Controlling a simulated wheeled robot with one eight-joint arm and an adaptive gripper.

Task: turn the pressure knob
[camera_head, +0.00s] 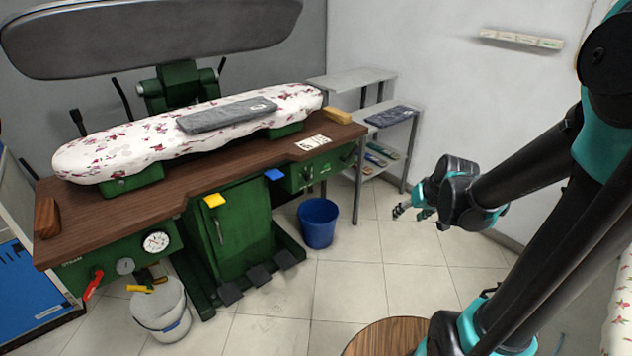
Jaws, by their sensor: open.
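The green pressing machine stands at the left, with a control panel (112,262) on its front under the wooden top. A small round grey knob (125,266) sits on this panel, left of a white-faced pressure gauge (156,242); no label on the knob can be read. A red lever (93,284) hangs at its left, and a yellow handle (140,288) shows below it. My gripper (408,213) is at the right of the picture, above the tiled floor, open and empty, pointing left. It is far from the knob and touches nothing.
A white bucket (161,315) stands under the panel, and a blue bucket (318,223) stands right of the machine. Pedals (258,275) stick out low in front. A grey shelf (398,118) stands behind. A round wooden top (380,338) is nearby.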

